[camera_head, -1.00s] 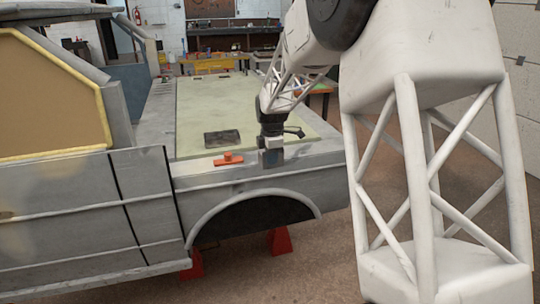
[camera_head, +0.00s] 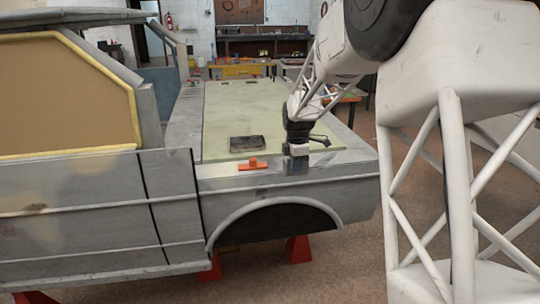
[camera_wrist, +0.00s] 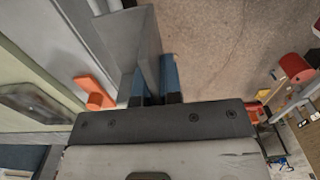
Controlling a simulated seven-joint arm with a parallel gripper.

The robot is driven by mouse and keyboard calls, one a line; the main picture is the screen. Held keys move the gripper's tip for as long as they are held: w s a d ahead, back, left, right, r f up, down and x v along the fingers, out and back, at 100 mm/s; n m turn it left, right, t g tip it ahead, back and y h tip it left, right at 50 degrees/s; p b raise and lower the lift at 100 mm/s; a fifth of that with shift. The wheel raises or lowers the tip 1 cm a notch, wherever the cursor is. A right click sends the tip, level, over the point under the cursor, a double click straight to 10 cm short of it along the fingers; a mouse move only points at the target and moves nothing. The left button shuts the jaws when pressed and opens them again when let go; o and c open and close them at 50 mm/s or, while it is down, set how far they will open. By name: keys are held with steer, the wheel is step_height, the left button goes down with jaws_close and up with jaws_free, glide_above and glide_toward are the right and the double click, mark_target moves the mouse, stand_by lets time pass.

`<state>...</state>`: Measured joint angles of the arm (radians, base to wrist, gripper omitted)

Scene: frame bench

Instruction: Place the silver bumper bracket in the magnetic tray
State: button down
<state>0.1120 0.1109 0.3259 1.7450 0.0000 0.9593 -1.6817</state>
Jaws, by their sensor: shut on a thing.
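The silver bumper bracket (camera_wrist: 142,45) is a flat grey piece between the blue fingers of my gripper (camera_wrist: 157,85) in the wrist view. In the head view, my gripper (camera_head: 297,158) is shut on it at the truck's side edge, right of the orange tool. The bracket is small there and partly hidden, and I cannot tell whether it touches the truck. A dark rectangular tray (camera_head: 248,143), which looks like the magnetic tray, lies on the pale green bed panel, left of my gripper. It also shows in the wrist view (camera_wrist: 35,103).
An orange block-like tool (camera_head: 253,165) lies on the grey side rail, between tray and gripper; it also shows in the wrist view (camera_wrist: 95,93). The pale green panel (camera_head: 245,108) is mostly clear. Red stands (camera_head: 299,249) support the truck body.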

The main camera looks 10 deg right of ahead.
steer(key=w+a+r, duration=0.2)
steer(key=w+a, duration=0.8)
steer(key=w, duration=0.4)
steer(key=shift+w+r+m, duration=0.15)
steer(key=shift+w+m, duration=0.15)
steer(key=shift+w, duration=0.1)
glide_toward(249, 143)
steer(key=shift+s+d+f, duration=0.2)
steer(key=shift+s, duration=0.7)
steer(key=shift+s+d+f, duration=0.15)
steer(key=shift+s+f, duration=0.1)
steer(key=shift+s, duration=0.65)
steer(key=shift+s+d+f, duration=0.2)
steer(key=shift+s, duration=0.7)
steer(key=shift+w, duration=0.15)
steer(key=shift+f, duration=0.15)
steer(key=shift+f, duration=1.65)
steer(key=shift+f, duration=0.1)
steer(key=c, duration=1.3)
jaws_free()
